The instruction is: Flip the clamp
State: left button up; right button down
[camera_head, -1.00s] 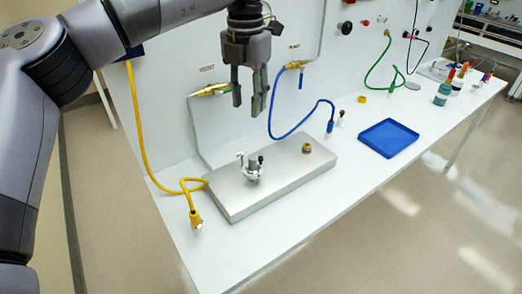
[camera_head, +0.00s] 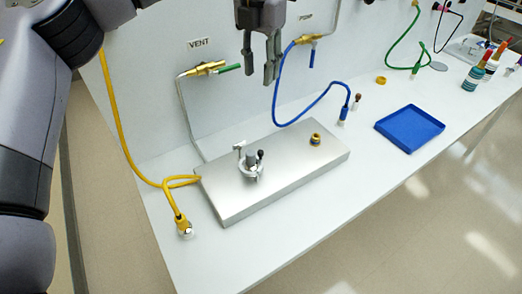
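The clamp (camera_head: 250,164) is a small metal ring-like fitting with a dark lever knob. It stands on the left-middle part of the silver metal block (camera_head: 290,178). My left gripper (camera_head: 260,80) hangs above and behind the block, in front of the white panel. Its dark fingers point down with a gap between them, and nothing is between them. It is well apart from the clamp. My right gripper is out of view. How the clamp's lever sits in detail is too small to tell.
A blue tray (camera_head: 409,128) lies to the right. A yellow hose (camera_head: 125,125) runs down at the left, a blue hose (camera_head: 310,108) behind the block. Bottles (camera_head: 474,76) stand far right. The table front is clear.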

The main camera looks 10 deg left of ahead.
pick_arm(q)
jog(key=b, duration=0.6)
send_over(261, 151)
notch_tip(261, 151, down, 7)
notch_tip(261, 151, down, 18)
jog(key=shift+r+p, duration=0.1)
jog(key=shift+p, duration=1.1)
jog(key=shift+c, duration=0.6)
grip_shut()
